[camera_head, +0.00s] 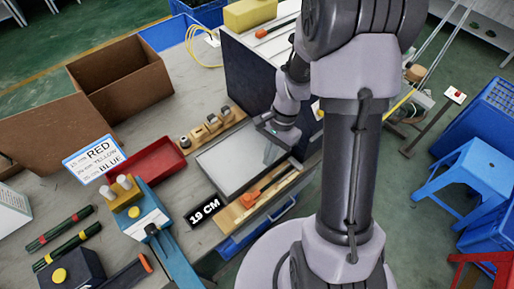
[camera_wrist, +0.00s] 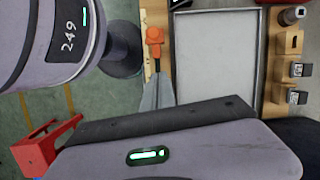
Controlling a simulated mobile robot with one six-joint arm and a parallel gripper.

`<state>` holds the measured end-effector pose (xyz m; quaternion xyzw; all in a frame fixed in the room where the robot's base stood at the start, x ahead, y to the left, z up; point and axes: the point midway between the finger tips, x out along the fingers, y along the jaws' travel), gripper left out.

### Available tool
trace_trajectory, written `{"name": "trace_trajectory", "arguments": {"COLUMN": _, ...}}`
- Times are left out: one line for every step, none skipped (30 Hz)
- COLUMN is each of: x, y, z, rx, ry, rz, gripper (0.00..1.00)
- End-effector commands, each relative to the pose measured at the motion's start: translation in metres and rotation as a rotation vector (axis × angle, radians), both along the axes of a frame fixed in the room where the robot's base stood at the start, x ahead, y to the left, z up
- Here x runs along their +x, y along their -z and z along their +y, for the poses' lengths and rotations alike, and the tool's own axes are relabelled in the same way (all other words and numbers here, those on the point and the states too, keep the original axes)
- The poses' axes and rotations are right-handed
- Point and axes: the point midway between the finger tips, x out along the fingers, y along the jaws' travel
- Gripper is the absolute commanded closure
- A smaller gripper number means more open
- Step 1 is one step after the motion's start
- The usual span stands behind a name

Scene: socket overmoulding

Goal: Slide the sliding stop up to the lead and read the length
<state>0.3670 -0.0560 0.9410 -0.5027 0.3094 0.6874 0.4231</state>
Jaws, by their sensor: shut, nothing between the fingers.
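A wooden measuring board (camera_head: 232,214) lies along the table's front edge. An orange sliding stop (camera_head: 249,199) sits on it; in the wrist view the stop (camera_wrist: 153,36) is just beyond my fingertips. A black sign reading "19 CM" (camera_head: 204,209) is by the board's left end. My gripper (camera_head: 272,152) is over the grey tray's right side in the head view; its grey fingers (camera_wrist: 157,80) are shut and empty, pointing along the board. I cannot tell whether they touch the stop. I cannot make out the lead; my arm hides part of the board's right end.
A grey tray (camera_head: 213,159) lies behind the board, with wooden blocks holding small parts (camera_head: 213,122) behind it. A red bin (camera_head: 158,165), a blue-based press (camera_head: 150,215) and a colour-length sign (camera_head: 94,159) stand left. A dark panel (camera_head: 245,75) stands behind.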

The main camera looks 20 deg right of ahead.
Motion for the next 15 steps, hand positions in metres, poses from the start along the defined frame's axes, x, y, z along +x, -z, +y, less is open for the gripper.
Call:
{"name": "trace_trajectory", "arguments": {"x": -0.002, "y": 0.013, "z": 0.003, "rx": 0.001, "ry": -0.001, "rz": 0.004, "gripper": 1.00}}
{"name": "trace_trajectory", "arguments": {"x": -0.003, "y": 0.020, "z": 0.005, "rx": 0.001, "ry": -0.002, "rz": 0.002, "gripper": 1.00}}
{"name": "trace_trajectory", "arguments": {"x": -0.005, "y": 0.029, "z": 0.008, "rx": 0.002, "ry": -0.003, "rz": 0.003, "gripper": 1.00}}
{"name": "trace_trajectory", "arguments": {"x": -0.005, "y": 0.036, "z": 0.009, "rx": 0.001, "ry": -0.003, "rz": 0.003, "gripper": 1.00}}
{"name": "trace_trajectory", "arguments": {"x": -0.006, "y": 0.042, "z": 0.011, "rx": 0.002, "ry": -0.002, "rz": 0.004, "gripper": 1.00}}
{"name": "trace_trajectory", "arguments": {"x": -0.007, "y": 0.051, "z": 0.013, "rx": 0.001, "ry": -0.003, "rz": 0.003, "gripper": 1.00}}
{"name": "trace_trajectory", "arguments": {"x": -0.009, "y": 0.057, "z": 0.015, "rx": 0.002, "ry": -0.002, "rz": 0.004, "gripper": 1.00}}
{"name": "trace_trajectory", "arguments": {"x": -0.010, "y": 0.063, "z": 0.017, "rx": 0.001, "ry": -0.003, "rz": 0.003, "gripper": 1.00}}
{"name": "trace_trajectory", "arguments": {"x": -0.011, "y": 0.072, "z": 0.020, "rx": 0.002, "ry": -0.003, "rz": 0.003, "gripper": 1.00}}
{"name": "trace_trajectory", "arguments": {"x": -0.011, "y": 0.078, "z": 0.021, "rx": 0.001, "ry": -0.003, "rz": 0.002, "gripper": 1.00}}
{"name": "trace_trajectory", "arguments": {"x": -0.012, "y": 0.083, "z": 0.023, "rx": 0.001, "ry": -0.004, "rz": 0.003, "gripper": 1.00}}
{"name": "trace_trajectory", "arguments": {"x": -0.014, "y": 0.088, "z": 0.027, "rx": 0.001, "ry": -0.004, "rz": 0.001, "gripper": 1.00}}
{"name": "trace_trajectory", "arguments": {"x": -0.017, "y": 0.087, "z": 0.032, "rx": 0.000, "ry": -0.005, "rz": 0.000, "gripper": 1.00}}
{"name": "trace_trajectory", "arguments": {"x": -0.019, "y": 0.087, "z": 0.037, "rx": 0.000, "ry": -0.006, "rz": 0.000, "gripper": 1.00}}
{"name": "trace_trajectory", "arguments": {"x": -0.022, "y": 0.088, "z": 0.043, "rx": 0.001, "ry": -0.005, "rz": 0.001, "gripper": 1.00}}
